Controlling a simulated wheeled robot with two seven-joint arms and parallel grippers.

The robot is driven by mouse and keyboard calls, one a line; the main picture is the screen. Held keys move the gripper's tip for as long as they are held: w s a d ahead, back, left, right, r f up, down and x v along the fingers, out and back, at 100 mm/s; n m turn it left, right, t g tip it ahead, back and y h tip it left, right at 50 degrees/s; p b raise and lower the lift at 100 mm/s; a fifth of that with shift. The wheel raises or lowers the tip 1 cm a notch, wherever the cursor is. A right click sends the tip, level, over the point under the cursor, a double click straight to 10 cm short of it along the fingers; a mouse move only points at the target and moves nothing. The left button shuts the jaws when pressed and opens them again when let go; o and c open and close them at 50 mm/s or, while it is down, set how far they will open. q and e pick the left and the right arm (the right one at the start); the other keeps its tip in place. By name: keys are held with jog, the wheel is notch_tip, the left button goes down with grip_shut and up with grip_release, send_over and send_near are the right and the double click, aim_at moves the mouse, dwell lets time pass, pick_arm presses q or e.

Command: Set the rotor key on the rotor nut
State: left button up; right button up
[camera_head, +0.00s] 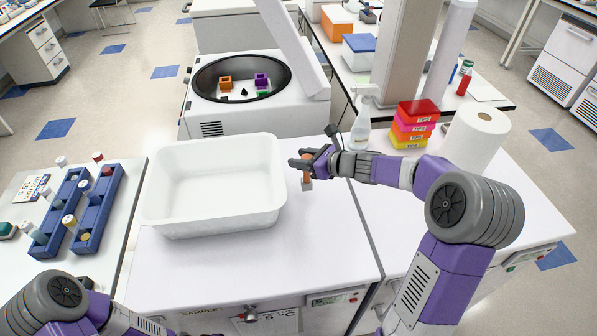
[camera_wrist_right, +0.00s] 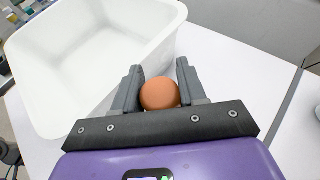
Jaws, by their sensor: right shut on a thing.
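The rotor key, with an orange-brown handle (camera_head: 307,174) and a grey lower end, is held by my right gripper (camera_head: 306,161) above the white bench, just right of the white bin. The key's round brown top (camera_wrist_right: 159,94) shows between the two fingers of my right gripper (camera_wrist_right: 159,88) in the right wrist view. The centrifuge (camera_head: 255,123) stands open behind the bin. Its dark bowl holds orange, purple and green buckets; a small dark piece near the middle is too small to identify as the rotor nut. My left arm shows at the lower left, its gripper out of view.
The white bin (camera_head: 160,217) stands between my right gripper and the left bench. Blue tube racks (camera_head: 97,211) are at left. A spray bottle (camera_head: 361,128), stacked tip boxes (camera_head: 411,128) and a paper roll (camera_head: 473,140) stand at right. The bench front is clear.

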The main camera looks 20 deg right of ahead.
jog(key=shift+f+b, duration=0.5)
jog(key=shift+f, duration=1.2)
jog(key=shift+f, duration=0.15)
jog(key=o, duration=1.1)
